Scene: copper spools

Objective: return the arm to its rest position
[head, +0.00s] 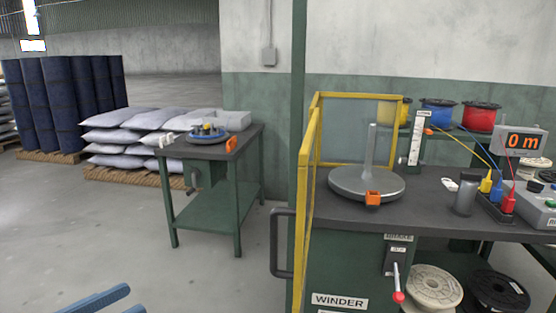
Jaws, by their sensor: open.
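An orange block (373,198) sits at the plate's front rim.
A side table (190,152) with small parts stands left of the bench. Blue bars (95,299) show at the lower left. Spools (482,115) stand behind the bench. The floor between is clear.

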